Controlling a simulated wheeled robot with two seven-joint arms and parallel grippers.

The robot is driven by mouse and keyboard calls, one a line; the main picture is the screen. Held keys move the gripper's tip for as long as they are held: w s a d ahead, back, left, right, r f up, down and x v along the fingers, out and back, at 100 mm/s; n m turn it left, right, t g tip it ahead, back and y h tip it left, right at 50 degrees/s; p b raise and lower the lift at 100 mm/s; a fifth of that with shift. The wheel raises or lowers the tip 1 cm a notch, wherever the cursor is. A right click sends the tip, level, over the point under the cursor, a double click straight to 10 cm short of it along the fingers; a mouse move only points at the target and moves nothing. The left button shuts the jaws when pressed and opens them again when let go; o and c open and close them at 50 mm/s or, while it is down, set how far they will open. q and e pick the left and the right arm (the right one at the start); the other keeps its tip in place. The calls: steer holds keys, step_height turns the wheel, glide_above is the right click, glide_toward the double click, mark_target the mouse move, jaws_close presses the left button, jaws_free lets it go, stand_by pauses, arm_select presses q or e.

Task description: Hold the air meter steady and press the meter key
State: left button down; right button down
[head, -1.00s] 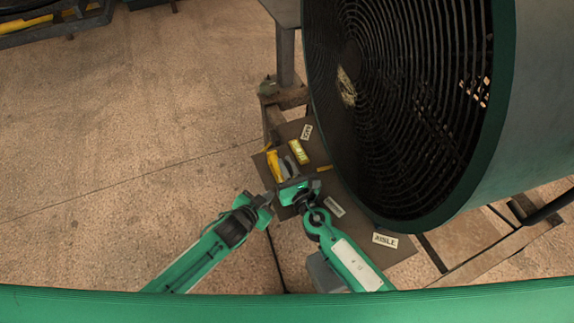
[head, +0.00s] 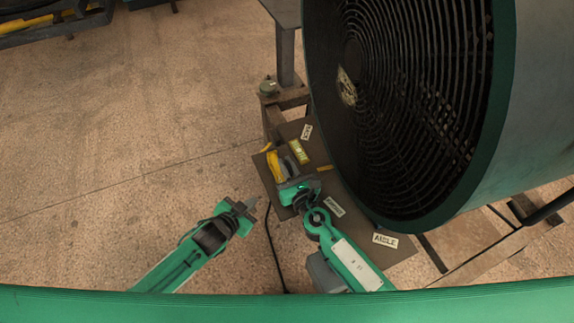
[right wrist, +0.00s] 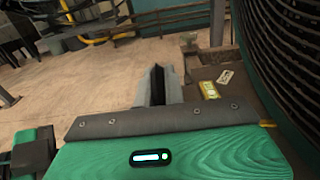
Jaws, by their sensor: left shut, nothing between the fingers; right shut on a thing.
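My right gripper (head: 288,170) is over the brown board beside the big fan. It is shut on the air meter (head: 274,165), which shows as a yellow and dark body close by its fingers. In the right wrist view a dark strip shows between the grey fingers (right wrist: 164,86), and the rest is hidden. The meter key cannot be made out. My left gripper (head: 245,207) is shut and empty, to the left of the right gripper and apart from it, over the floor. A yellow-green labelled block (head: 299,152) lies right of the meter, also in the right wrist view (right wrist: 208,90).
The large round fan with its dark grille (head: 400,100) stands close on the right. The brown board (head: 345,222) carries several white cards, one reading AISLE (head: 385,240). A dark cable (head: 271,245) runs down from the board. The floor at left (head: 120,130) is clear.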

steer(key=c, duration=1.4)
jaws_free()
steer(key=v, duration=1.2)
